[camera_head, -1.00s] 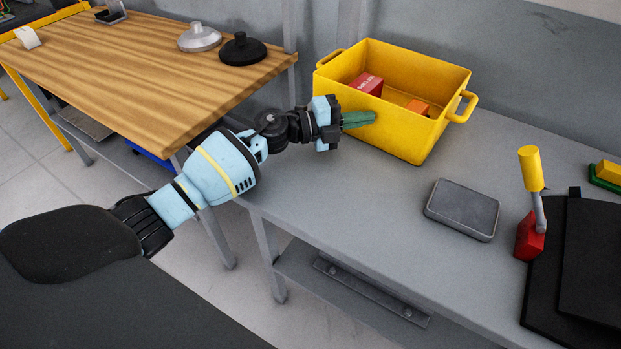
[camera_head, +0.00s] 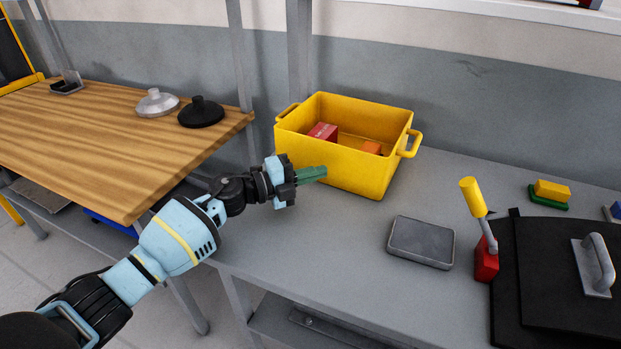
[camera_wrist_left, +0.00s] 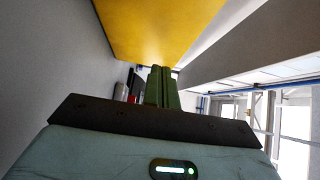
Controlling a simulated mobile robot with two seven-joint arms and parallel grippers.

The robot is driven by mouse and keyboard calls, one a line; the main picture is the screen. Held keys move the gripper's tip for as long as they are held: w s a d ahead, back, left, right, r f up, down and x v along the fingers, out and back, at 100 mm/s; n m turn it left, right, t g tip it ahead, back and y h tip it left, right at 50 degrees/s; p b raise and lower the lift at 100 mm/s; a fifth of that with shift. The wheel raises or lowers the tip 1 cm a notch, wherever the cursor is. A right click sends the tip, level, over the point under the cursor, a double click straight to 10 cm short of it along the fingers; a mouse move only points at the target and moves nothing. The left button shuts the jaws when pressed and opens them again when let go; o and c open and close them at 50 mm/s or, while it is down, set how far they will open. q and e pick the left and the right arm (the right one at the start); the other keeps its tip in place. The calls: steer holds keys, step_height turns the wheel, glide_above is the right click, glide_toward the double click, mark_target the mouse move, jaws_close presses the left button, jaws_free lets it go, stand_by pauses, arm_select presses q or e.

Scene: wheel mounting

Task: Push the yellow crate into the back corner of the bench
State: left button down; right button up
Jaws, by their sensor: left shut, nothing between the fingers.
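The yellow crate (camera_head: 350,172) stands upright on the grey bench (camera_head: 310,245), near the wall and the grey upright posts. A red box (camera_head: 323,131) and an orange block (camera_head: 371,148) lie inside it. My left gripper (camera_head: 318,173) is shut and empty, its green fingers in front of the crate's near wall, towards its left end. I cannot tell whether the fingertips touch the wall. In the left wrist view the closed fingers (camera_wrist_left: 161,86) point towards the crate (camera_wrist_left: 160,30), which fills the top. My right gripper is not in view.
A grey tray-like block (camera_head: 421,242) lies right of the crate's front. Beyond it are a red base with a yellow-handled lever (camera_head: 484,262) and a black panel (camera_head: 550,280). A wooden table (camera_head: 100,140) stands left. Bare bench lies right of the crate.

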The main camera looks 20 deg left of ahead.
arm_select(q)
steer(key=v, duration=0.4)
steer(key=shift+s+r, duration=0.15)
steer(key=shift+s, duration=0.15)
steer(key=v, duration=0.5)
steer(key=shift+a, duration=0.4)
steer(key=shift+s, duration=0.1)
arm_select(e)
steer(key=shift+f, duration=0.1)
